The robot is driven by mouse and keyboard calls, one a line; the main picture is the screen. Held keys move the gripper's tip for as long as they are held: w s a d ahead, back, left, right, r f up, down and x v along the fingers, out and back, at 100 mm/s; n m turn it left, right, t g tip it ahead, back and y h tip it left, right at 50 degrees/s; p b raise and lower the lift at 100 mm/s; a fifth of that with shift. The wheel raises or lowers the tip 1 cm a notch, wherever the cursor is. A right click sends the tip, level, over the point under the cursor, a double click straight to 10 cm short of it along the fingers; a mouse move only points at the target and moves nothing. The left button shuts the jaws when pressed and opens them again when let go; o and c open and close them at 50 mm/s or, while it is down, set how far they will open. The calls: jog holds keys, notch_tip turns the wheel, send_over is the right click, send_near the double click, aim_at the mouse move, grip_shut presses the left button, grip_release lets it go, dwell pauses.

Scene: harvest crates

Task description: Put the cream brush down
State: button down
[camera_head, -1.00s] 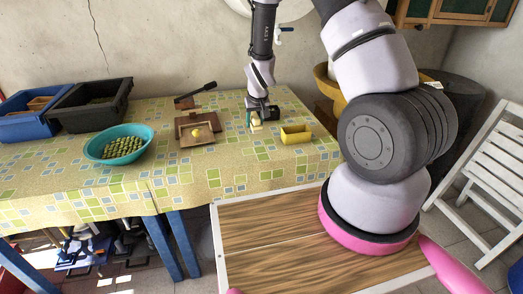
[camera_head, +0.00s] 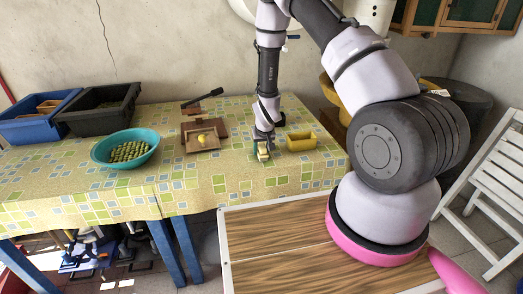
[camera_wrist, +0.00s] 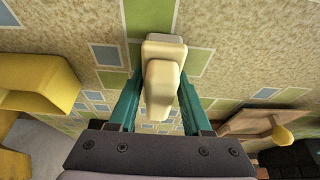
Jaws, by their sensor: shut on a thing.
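The cream brush (camera_wrist: 163,80) is between the two teal fingers of my gripper (camera_wrist: 160,102) in the wrist view. My gripper is shut on it. In the head view the brush (camera_head: 263,153) shows small beneath my gripper (camera_head: 264,146), just left of a yellow container. The brush is over the patterned tablecloth; I cannot tell whether it touches the cloth.
A yellow container (camera_head: 301,139) stands close on the right; it also shows in the wrist view (camera_wrist: 38,82). A wooden board with a yellow round thing (camera_head: 201,138) lies to the left. A teal bowl (camera_head: 125,159) and crates (camera_head: 100,119) are farther left. The cloth in front is clear.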

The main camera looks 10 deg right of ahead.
jog(key=shift+f, duration=0.25)
jog(key=shift+c, duration=1.7)
grip_release()
jog(key=shift+s, duration=0.1)
jog(key=shift+d, duration=0.15)
